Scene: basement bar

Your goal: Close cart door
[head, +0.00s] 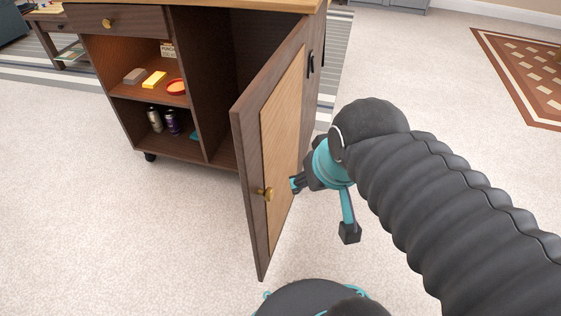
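The dark brown wooden cart (205,50) stands at the upper left. Its door (284,120) is swung wide open toward me, with its free edge nearest. The other finger points down toward the floor.
A closed drawer (118,20) is above. Pale carpet (110,230) is clear around the door. A patterned rug (525,75) lies at the right.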

